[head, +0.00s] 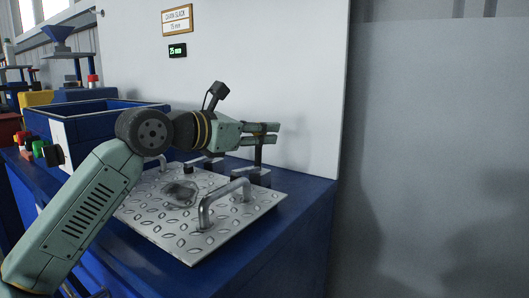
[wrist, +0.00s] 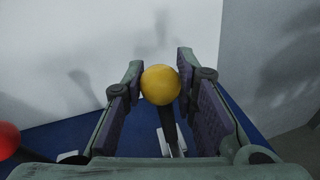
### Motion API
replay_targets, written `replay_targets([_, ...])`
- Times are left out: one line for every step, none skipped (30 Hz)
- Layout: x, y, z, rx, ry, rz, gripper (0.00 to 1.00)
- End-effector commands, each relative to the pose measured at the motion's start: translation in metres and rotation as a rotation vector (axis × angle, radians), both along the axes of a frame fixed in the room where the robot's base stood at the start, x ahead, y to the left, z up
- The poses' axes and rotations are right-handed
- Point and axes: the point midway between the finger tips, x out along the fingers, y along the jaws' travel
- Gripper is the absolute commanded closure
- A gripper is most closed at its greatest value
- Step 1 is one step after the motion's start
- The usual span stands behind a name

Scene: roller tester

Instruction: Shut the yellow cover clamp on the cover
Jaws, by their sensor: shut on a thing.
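My gripper (head: 262,133) is at the back right of the cover, shut on the ball knob of the yellow cover clamp. In the wrist view the yellow knob (wrist: 161,84) sits between the two fingers of my gripper (wrist: 160,80). A dark lever (wrist: 168,125) runs down from the knob to a metal base. In the head view this lever (head: 258,155) stands roughly upright above the dark clamp base (head: 250,176); the fingers hide the knob there. The cover (head: 170,231) is a diamond-plate metal sheet lying on the blue machine top.
The cover has two raised bar handles, the nearer one (head: 223,204) to the right. Another clamp (head: 205,162) lies at the cover's back edge. A red knob (wrist: 8,139) shows in the wrist view. A white wall panel (head: 300,80) stands close behind my gripper.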

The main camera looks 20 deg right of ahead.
Motion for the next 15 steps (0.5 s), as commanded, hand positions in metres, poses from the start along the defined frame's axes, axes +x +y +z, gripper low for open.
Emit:
replay_targets([-0.0018, 0.0011, -0.0067, -0.017, -0.011, -0.002, 1.00])
replay_targets([-0.0024, 0.0020, -0.0061, -0.026, -0.020, -0.002, 1.00])
replay_targets([-0.0032, 0.0029, -0.0052, -0.040, -0.029, -0.002, 1.00])
replay_targets([-0.0038, 0.0034, -0.0047, -0.047, -0.035, -0.002, 1.00])
replay_targets([-0.0042, 0.0039, -0.0042, -0.054, -0.040, -0.002, 1.00])
replay_targets([-0.0048, 0.0044, -0.0037, -0.061, -0.047, -0.002, 1.00])
replay_targets([-0.0050, 0.0048, -0.0031, -0.066, -0.051, -0.002, 1.00])
replay_targets([-0.0054, 0.0051, -0.0027, -0.071, -0.055, -0.002, 1.00])
replay_targets([-0.0056, 0.0054, -0.0022, -0.075, -0.059, -0.002, 1.00])
replay_targets([-0.0058, 0.0056, -0.0020, -0.077, -0.061, -0.002, 1.00])
replay_targets([-0.0059, 0.0057, -0.0018, -0.080, -0.062, -0.002, 1.00])
replay_targets([-0.0060, 0.0058, -0.0014, -0.081, -0.064, -0.002, 1.00])
replay_targets([-0.0061, 0.0060, -0.0011, -0.083, -0.065, -0.002, 1.00])
replay_targets([-0.0061, 0.0060, -0.0010, -0.084, -0.066, -0.002, 1.00])
replay_targets([-0.0061, 0.0060, -0.0008, -0.085, -0.067, -0.002, 1.00])
